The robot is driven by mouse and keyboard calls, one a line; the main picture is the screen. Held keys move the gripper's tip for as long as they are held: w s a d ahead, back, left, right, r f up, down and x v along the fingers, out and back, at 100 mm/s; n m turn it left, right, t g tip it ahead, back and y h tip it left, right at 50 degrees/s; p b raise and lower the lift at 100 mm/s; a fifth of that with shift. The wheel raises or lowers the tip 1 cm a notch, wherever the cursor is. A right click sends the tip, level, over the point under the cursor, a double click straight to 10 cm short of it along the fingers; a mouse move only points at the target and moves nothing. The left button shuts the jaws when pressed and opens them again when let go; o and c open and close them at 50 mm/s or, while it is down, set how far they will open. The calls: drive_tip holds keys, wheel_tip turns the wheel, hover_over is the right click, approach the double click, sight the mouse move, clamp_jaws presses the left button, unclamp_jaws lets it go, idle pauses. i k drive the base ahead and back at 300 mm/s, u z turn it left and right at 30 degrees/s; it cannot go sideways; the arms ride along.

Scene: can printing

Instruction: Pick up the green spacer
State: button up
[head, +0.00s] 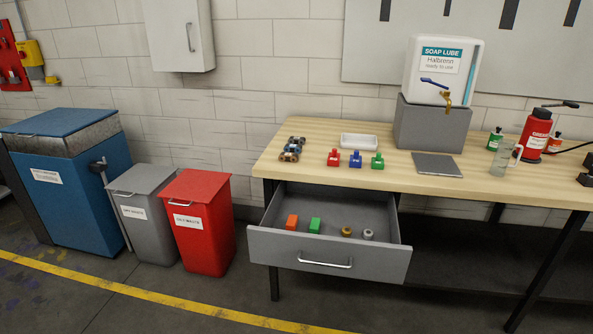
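A small green block (315,225), which looks like the green spacer, lies in the open drawer (330,262) under the table. An orange block (292,222) of similar size lies just left of it, with a small gap. On the tabletop, a green piece with a small raised top (377,161) stands at the right end of a row with a blue one (355,159) and a red one (334,158). My gripper is not seen in the head view.
A brass-coloured part (346,232) and a grey part (368,234) lie farther right in the drawer. On the wooden table (300,172) stand a white tray (361,141), a soap dispenser (440,70) and a red container (537,130). A red bin (203,235) stands left of the drawer.

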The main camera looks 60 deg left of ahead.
sight(314, 226)
drive_tip(key=u, duration=1.35)
